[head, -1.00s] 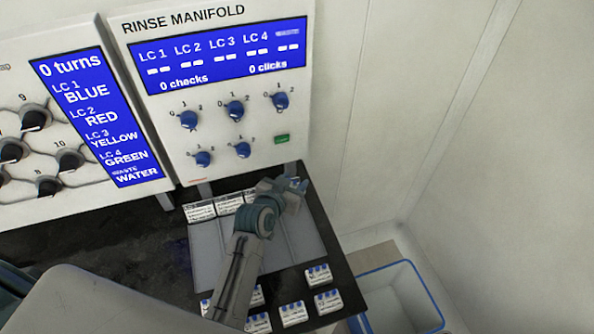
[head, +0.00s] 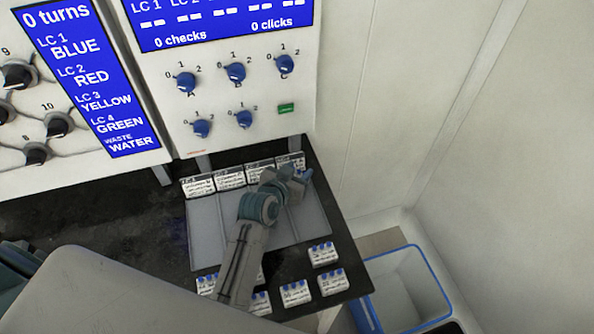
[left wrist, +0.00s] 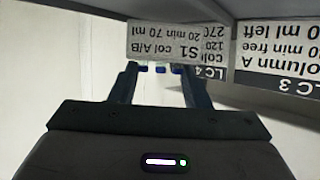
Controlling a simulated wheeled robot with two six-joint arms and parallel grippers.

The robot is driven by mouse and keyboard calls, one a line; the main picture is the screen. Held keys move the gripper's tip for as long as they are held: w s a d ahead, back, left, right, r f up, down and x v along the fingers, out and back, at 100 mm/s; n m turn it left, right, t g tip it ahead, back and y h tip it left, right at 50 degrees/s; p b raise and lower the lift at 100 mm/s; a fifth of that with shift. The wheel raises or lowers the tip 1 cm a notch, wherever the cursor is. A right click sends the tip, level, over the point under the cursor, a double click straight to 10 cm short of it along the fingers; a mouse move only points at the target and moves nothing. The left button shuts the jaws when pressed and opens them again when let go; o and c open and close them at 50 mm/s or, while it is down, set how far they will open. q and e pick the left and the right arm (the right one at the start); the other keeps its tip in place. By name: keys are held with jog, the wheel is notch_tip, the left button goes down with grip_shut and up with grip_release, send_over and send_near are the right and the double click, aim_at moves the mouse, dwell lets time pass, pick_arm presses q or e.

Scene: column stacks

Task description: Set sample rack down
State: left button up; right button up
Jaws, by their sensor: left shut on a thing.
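My left gripper (head: 299,181) reaches over the far right part of the grey, divided tray (head: 207,245), near the rightmost label card. In the left wrist view its fingers (left wrist: 160,78) are shut on the sample rack, whose small blue caps (left wrist: 161,69) show between the fingertips. The LC 4 label card (left wrist: 178,45) stands just beyond and above them in that view. The rest of the rack is hidden, and I cannot tell whether it touches the tray. My right gripper is not in view.
Several white, blue-capped racks, one here (head: 323,254), stand on the dark bench in front of the tray. The rinse manifold panel (head: 245,90) rises behind. The LC 3 card (left wrist: 281,65) hangs close on the right. A blue-rimmed bin (head: 412,250) stands right of the bench.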

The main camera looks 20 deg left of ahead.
pick_arm(q)
jog(key=shift+f, duration=0.25)
jog(key=shift+f+b, duration=0.3)
jog(key=shift+f, duration=0.05)
jog(key=o, duration=1.2)
jog(key=shift+o, duration=0.2)
